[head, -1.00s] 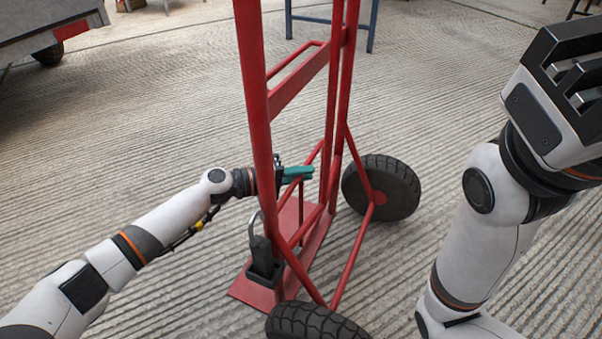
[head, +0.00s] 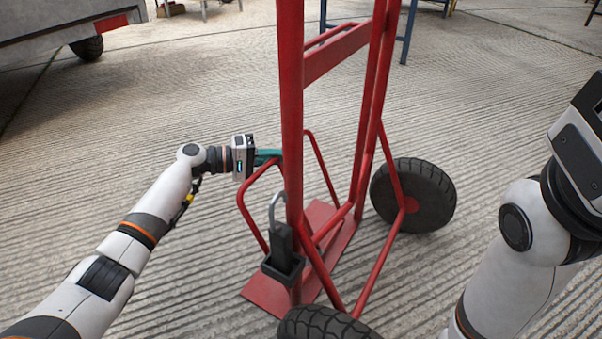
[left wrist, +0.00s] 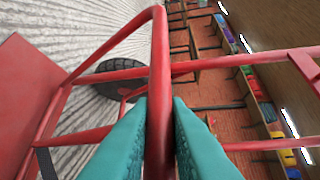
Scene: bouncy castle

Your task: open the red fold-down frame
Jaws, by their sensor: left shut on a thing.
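The red fold-down frame (head: 323,168) is a bent tube loop low on the red hand truck (head: 291,90). It leans out to the left from the uprights, above the red toe plate (head: 262,292). My left gripper (head: 268,157) is shut on the frame's top bar, partly hidden behind the near upright. In the left wrist view, its teal fingers (left wrist: 160,105) press on both sides of the red tube (left wrist: 158,50). My right gripper (head: 592,125) is at the right edge, away from the truck; its fingertips are out of the picture.
A black holder with a padlock-like piece (head: 281,240) sits on the near upright. Black-tyred wheels (head: 415,195) stand on the right and front of the truck. A grey trailer (head: 60,22) is at the upper left. The ribbed concrete floor left of the truck is clear.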

